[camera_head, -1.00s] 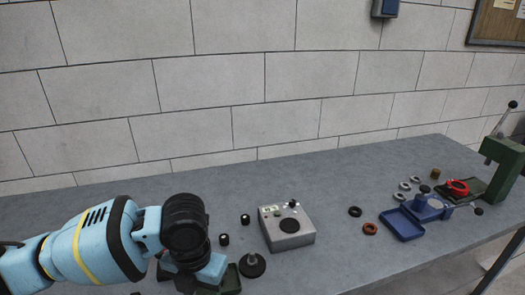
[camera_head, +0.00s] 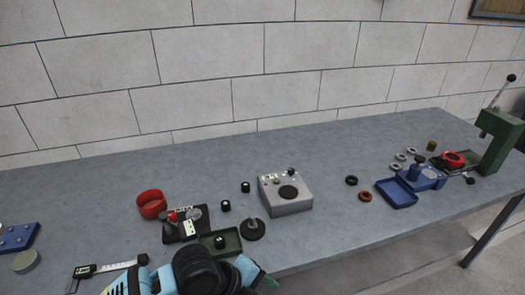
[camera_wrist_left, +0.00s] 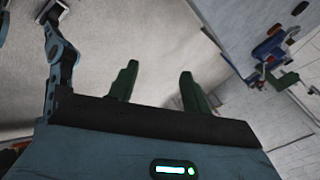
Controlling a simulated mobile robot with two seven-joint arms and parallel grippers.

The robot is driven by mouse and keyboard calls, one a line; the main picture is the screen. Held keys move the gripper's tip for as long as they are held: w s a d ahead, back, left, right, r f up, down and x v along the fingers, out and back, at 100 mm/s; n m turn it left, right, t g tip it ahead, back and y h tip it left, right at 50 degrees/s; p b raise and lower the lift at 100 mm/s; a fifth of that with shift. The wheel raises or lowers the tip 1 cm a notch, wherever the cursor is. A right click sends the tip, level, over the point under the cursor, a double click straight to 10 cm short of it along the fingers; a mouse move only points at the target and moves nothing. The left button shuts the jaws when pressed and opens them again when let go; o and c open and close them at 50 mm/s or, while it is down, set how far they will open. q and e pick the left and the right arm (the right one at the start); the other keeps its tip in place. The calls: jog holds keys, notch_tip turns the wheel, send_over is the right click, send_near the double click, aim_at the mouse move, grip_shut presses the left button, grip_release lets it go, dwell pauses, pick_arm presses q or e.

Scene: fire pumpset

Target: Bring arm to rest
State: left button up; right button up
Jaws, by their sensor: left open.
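My left arm, light blue with black joints, shows at the bottom edge of the head view, in front of the workbench (camera_head: 330,148). Part of my left gripper shows as a green tip beside the black joint, low in the frame. In the left wrist view my left gripper (camera_wrist_left: 160,85) has two dark green fingers standing well apart, with nothing between them. A pale surface lies behind them. My right gripper is not in view.
A green tray (camera_head: 232,234), black stemmed disc (camera_head: 254,232), grey box (camera_head: 285,193), red ring (camera_head: 151,204) and digital caliper (camera_head: 108,267) lie near the arm. A blue tray (camera_head: 396,193) and green press (camera_head: 499,145) stand right. The bench's rear strip is clear.

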pick_arm(q)
jog(key=s+a+f+n+t, duration=0.3)
jog(key=f+n, duration=0.2)
jog(key=n, duration=0.3)
jog(key=s+a+f+n+t, duration=0.2)
jog(key=a+f+n, duration=0.1)
jog(key=f+n, duration=0.4)
jog(key=s+a+f+n+t+y, duration=0.1)
jog(key=s+a+f+n+y, duration=0.1)
jog(key=s+a+n, duration=0.3)
jog(key=s+a+f+n+y, duration=0.3)
jog(key=s+a+f+n, duration=0.1)
jog(key=s+a, duration=0.5)
jog(key=shift+s+n+t, duration=0.35)
jog(key=shift+n+t, duration=0.05)
jog(key=shift+n, duration=0.5)
